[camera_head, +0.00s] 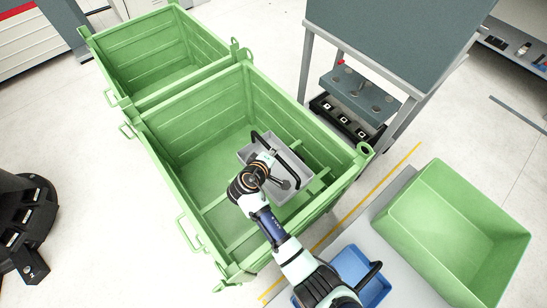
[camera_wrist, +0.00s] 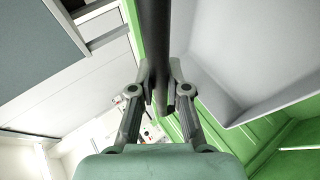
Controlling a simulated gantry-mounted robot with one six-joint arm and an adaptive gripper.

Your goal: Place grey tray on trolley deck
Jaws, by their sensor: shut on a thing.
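The grey tray (camera_head: 290,194) with a black handle (camera_head: 289,154) is inside the outline of the nearer large green container (camera_head: 190,145). I cannot tell whether it rests on the bottom or hangs above it. My gripper (camera_head: 270,154) is shut on the handle. In the wrist view my gripper (camera_wrist: 163,95) has its fingers on both sides of the black handle bar (camera_wrist: 155,35), with the grey tray's wall (camera_wrist: 245,55) to the right. A flat grey deck (camera_head: 386,218), apparently the trolley deck, lies to the right, partly covered.
A blue tray (camera_head: 378,291) with a black handle and an open green bin (camera_head: 440,230) occupy the deck. Another green container (camera_head: 150,55) stands behind at left. A dark-topped table (camera_head: 395,35) stands at upper right. My arm hides part of the nearer container.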

